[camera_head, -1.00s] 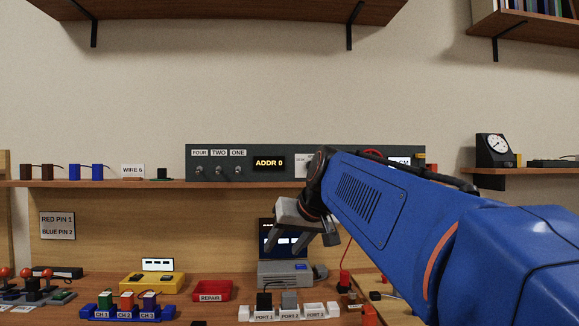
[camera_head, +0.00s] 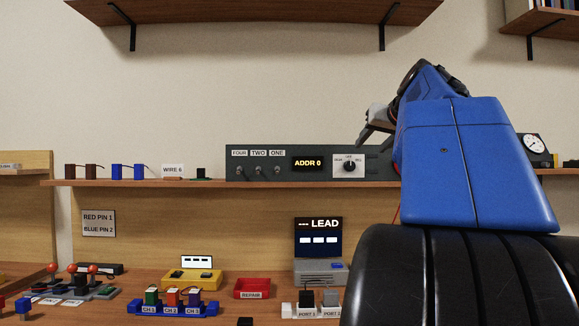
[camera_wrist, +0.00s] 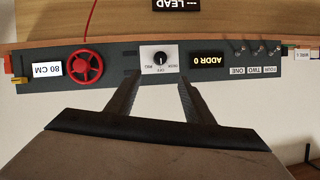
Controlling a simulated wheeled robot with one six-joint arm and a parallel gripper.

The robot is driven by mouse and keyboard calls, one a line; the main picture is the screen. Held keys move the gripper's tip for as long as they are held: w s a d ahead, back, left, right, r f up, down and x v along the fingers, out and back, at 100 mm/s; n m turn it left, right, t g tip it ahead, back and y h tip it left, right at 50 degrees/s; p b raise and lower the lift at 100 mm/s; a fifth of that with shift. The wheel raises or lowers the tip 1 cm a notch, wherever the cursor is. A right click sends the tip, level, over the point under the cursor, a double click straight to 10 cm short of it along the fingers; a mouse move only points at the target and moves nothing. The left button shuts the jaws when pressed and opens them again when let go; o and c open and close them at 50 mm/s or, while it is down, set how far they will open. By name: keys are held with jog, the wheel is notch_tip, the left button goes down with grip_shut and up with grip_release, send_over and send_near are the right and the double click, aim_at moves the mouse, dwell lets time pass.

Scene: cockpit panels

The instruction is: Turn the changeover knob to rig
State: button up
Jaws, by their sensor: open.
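The changeover knob (camera_head: 349,166) is a black round knob on a white plate, set in the dark grey shelf panel (camera_head: 285,174), right of the ADDR 0 display. The wrist view shows the knob (camera_wrist: 159,59) upside down, with a label at each side and OFF on the wall-top side. Its pointer seems to face OFF, but it is small. My gripper (camera_head: 374,130) is above and right of the knob in the head view. In the wrist view my gripper (camera_wrist: 157,84) is open and empty, its fingers apart and pointing toward the knob plate without touching it.
Three toggle switches (camera_head: 257,170) sit left of the display. The lower bench holds a LEAD screen (camera_head: 318,238) and a red REPAIR tray (camera_head: 252,288).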

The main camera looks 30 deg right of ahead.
aim_at(351, 167)
jog(key=x, duration=1.6)
jog(key=shift+w+f, duration=0.2)
jog(key=shift+w, duration=0.1)
jog(key=c, duration=1.1)
jog(key=shift+o, duration=0.2)
jog(key=m+t+y, duration=0.1)
jog(key=m, duration=0.1)
jog(key=m+t+y, duration=0.1)
jog(key=m, duration=0.1)
jog(key=shift+s+d+f, duration=0.15)
jog(key=m+t+y, duration=0.1)
jog(key=m+t, duration=0.1)
jog(key=m, duration=0.2)
jog(key=shift+f+m, duration=0.15)
jog(key=shift+m, duration=0.15)
